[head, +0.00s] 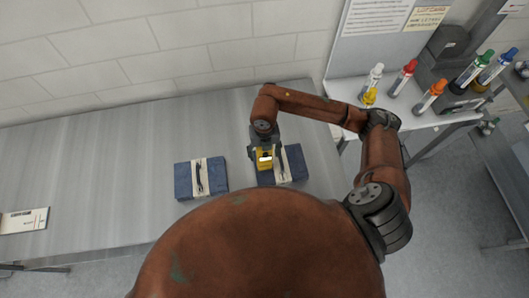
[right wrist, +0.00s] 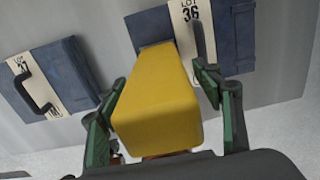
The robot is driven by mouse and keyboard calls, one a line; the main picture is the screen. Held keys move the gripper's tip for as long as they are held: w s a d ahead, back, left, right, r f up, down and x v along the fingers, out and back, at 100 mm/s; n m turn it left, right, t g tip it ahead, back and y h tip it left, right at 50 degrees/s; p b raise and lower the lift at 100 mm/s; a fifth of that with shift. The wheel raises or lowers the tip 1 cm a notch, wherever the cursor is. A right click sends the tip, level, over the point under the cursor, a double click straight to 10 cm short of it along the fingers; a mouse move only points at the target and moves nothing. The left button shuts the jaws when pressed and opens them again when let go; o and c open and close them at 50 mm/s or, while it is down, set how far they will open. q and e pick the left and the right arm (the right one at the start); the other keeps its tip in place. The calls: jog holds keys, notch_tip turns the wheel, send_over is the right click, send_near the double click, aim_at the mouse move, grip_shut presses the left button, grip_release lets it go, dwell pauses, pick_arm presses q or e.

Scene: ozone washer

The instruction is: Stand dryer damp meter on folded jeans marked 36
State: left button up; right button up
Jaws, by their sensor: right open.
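The damp meter is a yellow block (head: 265,158) that also fills the middle of the right wrist view (right wrist: 158,100). My right gripper (head: 264,148) is open, with its green-padded fingers (right wrist: 158,105) on either side of the meter. The folded jeans marked 36 are a dark blue bundle with a pale band and dark strap (head: 295,164); they also show in the right wrist view (right wrist: 235,35). The meter's far end overlaps the left part of these jeans; its contact with them is hidden. My left gripper is out of view.
A white box (head: 22,221) lies at far left. Colour-capped bottles (head: 403,80) stand on a side table at right. Bare metal table (head: 110,170) is free at left.

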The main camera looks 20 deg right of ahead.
notch_tip(320, 180, up, 11)
jog(key=b, duration=0.3)
jog(key=shift+f, duration=0.15)
jog(key=shift+r, duration=0.6)
